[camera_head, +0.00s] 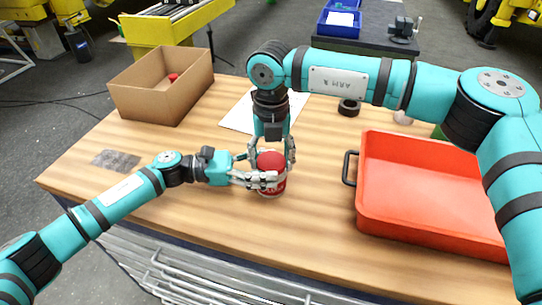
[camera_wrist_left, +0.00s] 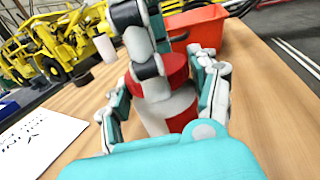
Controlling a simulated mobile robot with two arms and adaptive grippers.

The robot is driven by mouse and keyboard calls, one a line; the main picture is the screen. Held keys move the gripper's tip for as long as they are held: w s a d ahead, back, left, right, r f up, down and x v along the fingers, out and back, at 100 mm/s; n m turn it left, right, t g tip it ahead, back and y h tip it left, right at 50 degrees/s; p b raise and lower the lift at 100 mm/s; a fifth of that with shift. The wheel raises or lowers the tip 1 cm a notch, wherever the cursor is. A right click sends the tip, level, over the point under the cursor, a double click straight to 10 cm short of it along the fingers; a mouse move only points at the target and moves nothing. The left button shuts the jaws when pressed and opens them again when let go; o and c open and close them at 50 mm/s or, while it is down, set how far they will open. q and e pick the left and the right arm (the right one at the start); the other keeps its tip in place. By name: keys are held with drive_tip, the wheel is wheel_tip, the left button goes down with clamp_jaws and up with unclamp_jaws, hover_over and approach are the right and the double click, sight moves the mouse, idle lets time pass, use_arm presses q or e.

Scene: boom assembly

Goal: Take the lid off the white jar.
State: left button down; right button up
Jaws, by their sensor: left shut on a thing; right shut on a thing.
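The white jar (camera_head: 271,191) stands upright near the front of the wooden table, with a red patch on its side. Its red lid (camera_head: 271,160) sits on top, and I see no clear gap. The jar (camera_wrist_left: 157,108) and lid (camera_wrist_left: 173,68) also show in the left wrist view. My left gripper (camera_head: 270,180) comes in from the left and is shut on the jar's body. My right gripper (camera_head: 273,158) reaches down from above and is shut on the lid, with fingers at either side. The fingers partly hide the jar and lid.
A red-orange tray (camera_head: 430,205) with a dark handle stands to the right. An open cardboard box (camera_head: 150,98) holding a small red thing (camera_head: 173,77) is at back left. White paper (camera_head: 240,115) and a black ring (camera_head: 349,107) lie behind. The table's front left is mostly clear.

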use_arm(q)
drive_tip(key=shift+s+f, duration=0.1)
use_arm(e)
drive_tip(key=n, duration=0.3)
drive_tip(key=o, duration=1.3)
drive_tip(key=shift+c, duration=0.2)
drive_tip(key=shift+r, duration=2.3)
use_arm(q)
drive_tip(key=shift+c, duration=1.1)
unclamp_jaws()
